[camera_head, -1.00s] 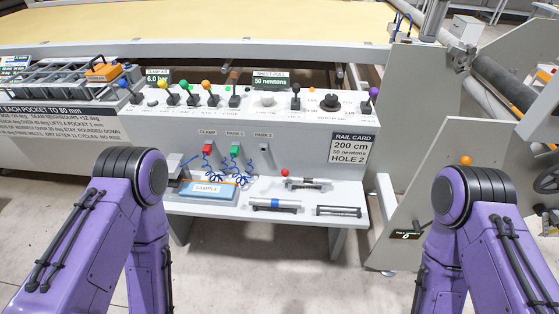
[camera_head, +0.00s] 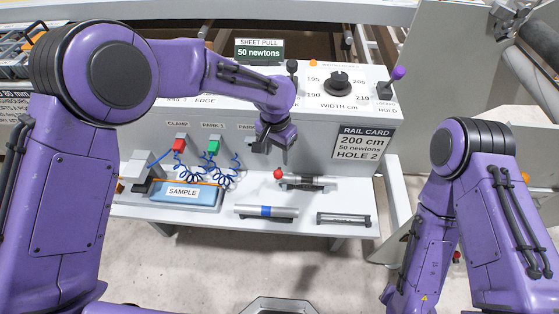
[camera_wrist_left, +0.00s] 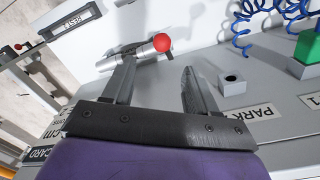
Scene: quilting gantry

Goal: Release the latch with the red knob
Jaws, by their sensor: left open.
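The red knob (camera_head: 278,174) is a small ball at the left end of a silver cylindrical latch (camera_head: 308,181) on the grey shelf. In the left wrist view the knob (camera_wrist_left: 162,42) appears beyond and between my fingertips, apart from them, with the latch's cylinder (camera_wrist_left: 137,56) partly behind one finger. My left gripper (camera_head: 273,143) points down, above and behind the knob in front of the panel. In the left wrist view the left gripper (camera_wrist_left: 158,66) is open with nothing between its fingers. My right arm hangs at the right; its gripper is not visible.
The blue SAMPLE pad (camera_head: 187,193) and coiled blue cords (camera_head: 202,170) are to the left. An empty PARK 2 socket (camera_wrist_left: 232,84) is beside my left gripper.

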